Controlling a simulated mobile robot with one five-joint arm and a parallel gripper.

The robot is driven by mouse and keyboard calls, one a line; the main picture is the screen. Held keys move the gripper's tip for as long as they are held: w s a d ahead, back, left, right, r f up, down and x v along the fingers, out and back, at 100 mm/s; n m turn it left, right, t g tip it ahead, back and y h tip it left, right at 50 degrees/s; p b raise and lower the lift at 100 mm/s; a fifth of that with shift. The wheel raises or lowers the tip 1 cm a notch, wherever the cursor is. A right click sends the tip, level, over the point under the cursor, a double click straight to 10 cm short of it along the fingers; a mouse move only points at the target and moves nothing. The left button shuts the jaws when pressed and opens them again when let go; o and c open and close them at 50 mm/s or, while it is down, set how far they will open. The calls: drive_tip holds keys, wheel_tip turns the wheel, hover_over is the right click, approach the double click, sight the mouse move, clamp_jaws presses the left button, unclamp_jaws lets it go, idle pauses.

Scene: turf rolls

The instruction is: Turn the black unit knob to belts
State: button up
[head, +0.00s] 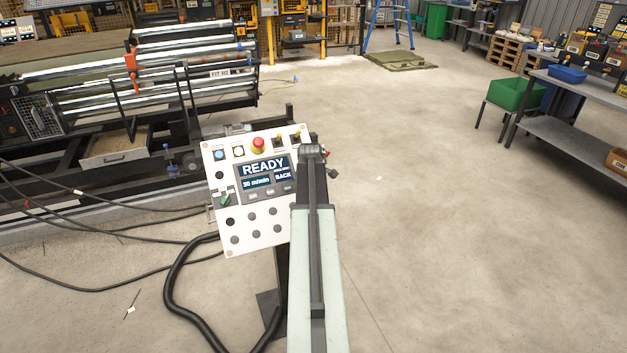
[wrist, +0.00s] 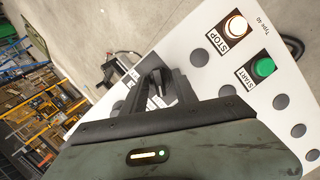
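The white control panel (head: 262,222) stands tilted on a post, its display (head: 264,176) reading READY, 30 m/min and BACK. Small black knobs (head: 279,140) sit along its top right. I cannot tell which is the unit knob; no unit label is readable, and my arm hides the panel's right edge. My gripper (head: 313,150) is at that edge in the head view. In the wrist view my gripper (wrist: 157,82) has its dark fingers close over the panel, beside a dark area. Whether they touch or hold a knob is not clear, nor is their opening.
A red emergency button (head: 258,145) sits at the panel's top. The lit STOP button (wrist: 236,26) and green START button (wrist: 263,67) are close to my gripper in the wrist view. A roller machine (head: 160,75) stands left; cables cross the floor. Open floor lies right.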

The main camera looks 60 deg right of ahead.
drive_tip(key=shift+a+r+p, duration=0.1)
drive_tip(key=shift+r+p, duration=0.2)
drive_tip(key=p+v, duration=0.5)
drive_tip(key=v, duration=0.2)
drive_tip(key=shift+p, duration=0.4)
drive_tip(key=shift+s, duration=0.1)
